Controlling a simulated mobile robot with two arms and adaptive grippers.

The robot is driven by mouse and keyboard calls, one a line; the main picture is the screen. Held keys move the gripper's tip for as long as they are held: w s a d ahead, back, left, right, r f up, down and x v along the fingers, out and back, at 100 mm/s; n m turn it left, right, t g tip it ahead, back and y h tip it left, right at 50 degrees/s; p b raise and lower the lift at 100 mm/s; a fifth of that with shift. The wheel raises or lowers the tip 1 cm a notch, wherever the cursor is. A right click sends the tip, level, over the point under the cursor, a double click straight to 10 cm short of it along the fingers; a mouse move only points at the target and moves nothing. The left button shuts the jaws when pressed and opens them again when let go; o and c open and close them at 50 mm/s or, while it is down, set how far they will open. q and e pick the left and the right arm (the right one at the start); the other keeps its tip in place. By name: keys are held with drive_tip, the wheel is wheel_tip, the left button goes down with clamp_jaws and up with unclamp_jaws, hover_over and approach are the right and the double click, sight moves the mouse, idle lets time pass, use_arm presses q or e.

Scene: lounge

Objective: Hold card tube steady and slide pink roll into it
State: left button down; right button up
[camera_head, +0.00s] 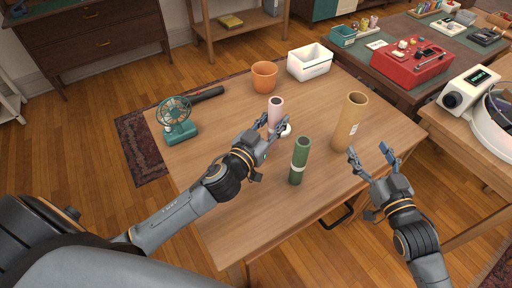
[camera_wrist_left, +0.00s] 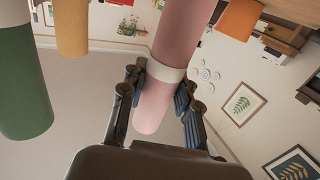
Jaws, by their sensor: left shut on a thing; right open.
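The pink roll (camera_head: 275,105), with a pale band, is upright near the middle of the table in the head view. My left gripper (camera_head: 268,130) is shut on it; in the left wrist view the fingers close on both sides of the pink roll (camera_wrist_left: 178,45) near its band. Whether its base touches the table is hidden. The tan card tube (camera_head: 351,118) stands upright to the right, apart from the roll, with its open end up. My right gripper (camera_head: 371,160) is open and empty, just in front and right of the card tube.
A green roll (camera_head: 299,160) with a pale band stands between the arms, near the left gripper. An orange pot (camera_head: 264,76), a white bin (camera_head: 310,63), a teal fan (camera_head: 177,119) and a dark cylinder (camera_head: 207,94) are further back. The table's left front (camera_head: 235,225) is clear.

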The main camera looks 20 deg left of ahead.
sight(354, 125)
use_arm(q)
drive_tip(key=w+d+r+m+g+h, duration=0.1)
drive_tip(key=w+d+r+m+h, duration=0.1)
drive_tip(key=w+r, duration=0.45)
drive_tip(key=w+d+r+m+h, duration=0.1)
drive_tip(key=w+r+h, duration=0.2)
drive_tip(key=w+r, duration=0.4)
use_arm(e)
drive_tip(key=x, duration=1.2)
use_arm(q)
drive_tip(key=s+d+r+m+g+h, duration=0.2)
drive_tip(key=d+r+m+g+h, duration=0.5)
drive_tip(key=d+r, duration=0.7)
drive_tip(key=shift+s+d+r, duration=0.4)
drive_tip(key=shift+r, duration=0.1)
use_arm(e)
drive_tip(key=c, duration=1.3)
